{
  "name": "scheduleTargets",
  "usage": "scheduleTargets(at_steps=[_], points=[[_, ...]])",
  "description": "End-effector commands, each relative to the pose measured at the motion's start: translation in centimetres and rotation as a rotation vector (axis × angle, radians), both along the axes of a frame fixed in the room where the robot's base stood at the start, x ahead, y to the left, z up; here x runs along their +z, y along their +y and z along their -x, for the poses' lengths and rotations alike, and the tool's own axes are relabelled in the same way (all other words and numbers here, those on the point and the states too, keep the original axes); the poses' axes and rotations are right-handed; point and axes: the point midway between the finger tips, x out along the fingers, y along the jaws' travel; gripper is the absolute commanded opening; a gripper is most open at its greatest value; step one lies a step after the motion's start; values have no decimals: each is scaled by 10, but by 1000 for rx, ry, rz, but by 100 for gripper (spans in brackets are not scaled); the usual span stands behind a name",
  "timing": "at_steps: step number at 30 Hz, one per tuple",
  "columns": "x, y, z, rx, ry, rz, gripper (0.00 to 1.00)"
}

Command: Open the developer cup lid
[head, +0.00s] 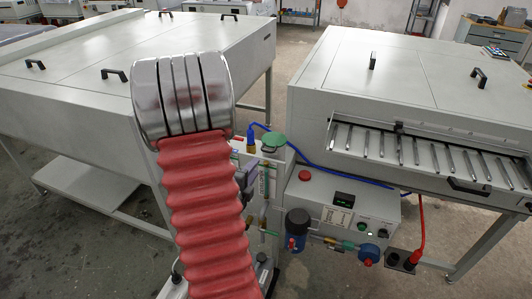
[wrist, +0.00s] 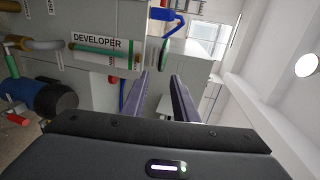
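A round green lid (head: 273,140) sits on top of the grey processor unit between the two large machines in the head view. In the head view my gripper (head: 247,178) is partly hidden behind my red-sleeved arm, below and left of the lid.
A blue fitting with a yellow base (head: 251,138) stands left of the lid. A blue hose (head: 310,163) runs behind it to the right. A control box (head: 340,207) with a red button is at right. A blue filter (head: 297,225) and pipes sit below.

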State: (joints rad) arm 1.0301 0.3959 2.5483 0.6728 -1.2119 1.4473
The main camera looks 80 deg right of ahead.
Motion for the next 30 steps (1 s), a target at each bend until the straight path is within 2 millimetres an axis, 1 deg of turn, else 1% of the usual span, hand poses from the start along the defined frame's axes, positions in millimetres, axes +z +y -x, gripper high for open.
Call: scheduleTargets(at_steps=[6,11,30], points=[[-1,-3,0,1,1,-1,26],[-3,-16,1,0,1,0,26],[-23,-109,10,1,1,0,26]])
